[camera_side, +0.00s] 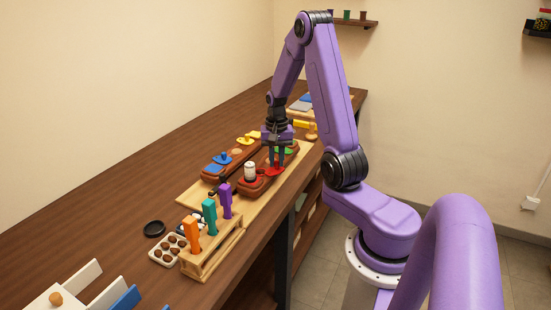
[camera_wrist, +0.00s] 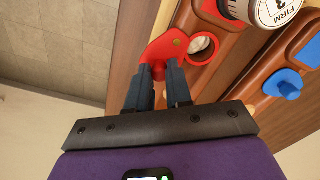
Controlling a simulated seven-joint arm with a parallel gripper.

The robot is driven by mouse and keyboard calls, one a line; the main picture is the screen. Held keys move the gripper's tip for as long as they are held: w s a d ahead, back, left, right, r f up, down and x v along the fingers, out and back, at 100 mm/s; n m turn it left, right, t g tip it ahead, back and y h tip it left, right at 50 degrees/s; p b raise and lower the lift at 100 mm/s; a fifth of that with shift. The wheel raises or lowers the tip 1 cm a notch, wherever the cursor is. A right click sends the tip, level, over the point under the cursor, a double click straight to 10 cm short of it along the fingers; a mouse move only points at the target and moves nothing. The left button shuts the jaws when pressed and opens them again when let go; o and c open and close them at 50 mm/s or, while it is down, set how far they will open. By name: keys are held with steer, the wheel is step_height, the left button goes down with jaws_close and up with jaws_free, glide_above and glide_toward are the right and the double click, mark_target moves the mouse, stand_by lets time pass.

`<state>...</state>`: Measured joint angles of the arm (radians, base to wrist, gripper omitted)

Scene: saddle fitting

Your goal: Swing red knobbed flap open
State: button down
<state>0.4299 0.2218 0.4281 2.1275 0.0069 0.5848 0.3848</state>
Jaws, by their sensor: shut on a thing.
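The red knobbed flap (camera_wrist: 166,46) shows in the wrist view beside a red-rimmed round hole (camera_wrist: 204,47) in a brown block. The flap lies turned to the left of the hole, and something pale shows inside it. My gripper (camera_wrist: 161,70) is shut on the flap's red knob, which is mostly hidden between the dark fingertips. In the side view the red flap (camera_side: 275,171) lies at the block's front edge, under my gripper (camera_side: 276,157), with the hole hard to make out.
A white cylinder marked FIRM (camera_wrist: 275,10) stands on the block near the hole. A blue knobbed flap (camera_wrist: 285,84) and a yellow one (camera_side: 246,140) sit on the block behind. A wooden rack (camera_side: 212,248) with coloured handles stands nearer the camera. Free table lies left.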

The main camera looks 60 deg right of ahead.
stand_by(0.5)
steer(key=c, duration=1)
jaws_free()
steer(key=shift+c, duration=0.2)
step_height(320, 180, up, 17)
steer(key=shift+r, duration=0.2)
